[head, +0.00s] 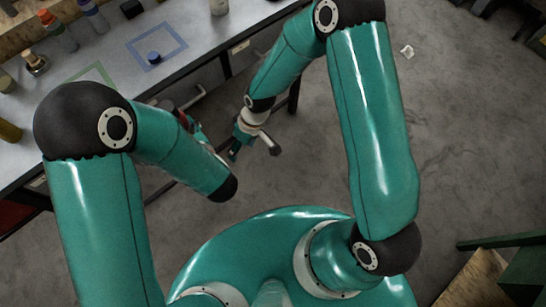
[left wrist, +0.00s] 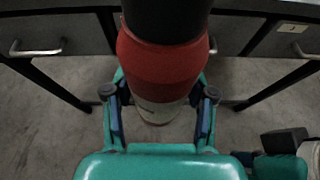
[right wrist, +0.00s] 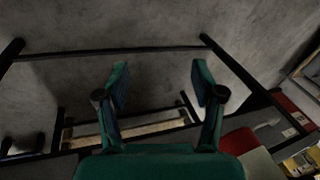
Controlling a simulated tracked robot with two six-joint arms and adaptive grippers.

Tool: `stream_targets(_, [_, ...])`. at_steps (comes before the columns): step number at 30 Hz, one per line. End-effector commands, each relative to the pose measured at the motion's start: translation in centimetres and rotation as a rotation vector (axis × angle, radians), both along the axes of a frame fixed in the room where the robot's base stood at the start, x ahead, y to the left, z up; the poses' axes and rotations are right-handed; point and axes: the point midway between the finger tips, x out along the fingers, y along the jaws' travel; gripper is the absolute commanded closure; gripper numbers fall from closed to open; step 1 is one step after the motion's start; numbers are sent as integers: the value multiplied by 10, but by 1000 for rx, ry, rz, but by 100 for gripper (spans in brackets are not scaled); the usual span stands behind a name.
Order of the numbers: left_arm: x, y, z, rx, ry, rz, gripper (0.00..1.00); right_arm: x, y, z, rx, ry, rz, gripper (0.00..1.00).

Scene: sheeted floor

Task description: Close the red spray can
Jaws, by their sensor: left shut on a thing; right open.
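My left gripper (left wrist: 160,112) is shut around a red spray can (left wrist: 160,65). The can has a black part nearest the wrist camera and a pale end below. In the head view only a bit of red (head: 184,121) shows beside the left arm, which hides most of that gripper. My right gripper (head: 235,149) is to the right of it, in front of the table. In the right wrist view its fingers (right wrist: 161,85) are apart with nothing between them. A dark blue round piece (head: 154,57), perhaps a cap, lies inside a blue square outline on the table.
The grey table (head: 205,45) has a green outline (head: 95,75), with bottles and cans along its back. Drawers with handles (left wrist: 36,50) and dark legs are at its front. Grey floor (head: 300,175) is open in front. A wooden object (head: 470,280) stands at lower right.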

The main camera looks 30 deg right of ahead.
Motion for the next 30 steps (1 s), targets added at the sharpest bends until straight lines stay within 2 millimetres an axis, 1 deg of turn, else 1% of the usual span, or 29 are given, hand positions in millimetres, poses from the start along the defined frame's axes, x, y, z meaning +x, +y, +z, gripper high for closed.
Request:
stream_targets(1, [0, 0, 1, -1, -2, 0, 100, -23, -7, -15, 16, 35, -84, 32])
stream_targets(3, [0, 0, 1, -1, -2, 0, 100, -47, -14, -29, 32, 60, -198, 32])
stream_targets(6, [0, 0, 1, -1, -2, 0, 100, -77, -23, -42, 42, 90, -341, 32])
stream_targets(9, [0, 0, 1, -1, -2, 0, 100, -99, -31, -48, 43, 109, -450, 32])
stream_targets(12, [0, 0, 1, -1, -2, 0, 100, -113, -36, -51, 41, 121, -519, 32])
stream_targets(17, [0, 0, 1, -1, -2, 0, 100, -121, -40, -52, 39, 125, -562, 32])
stream_targets(26, [1, 1, 1, -1, -3, 5, 100, -120, -40, -52, 39, 123, -562, 32])
stream_targets(29, [3, 13, 3, -1, -5, 55, 100, -120, -40, -52, 39, 123, -561, 32])
stream_targets(30, [4, 23, 4, -1, -7, 95, 100, -120, -40, -52, 39, 123, -561, 32])
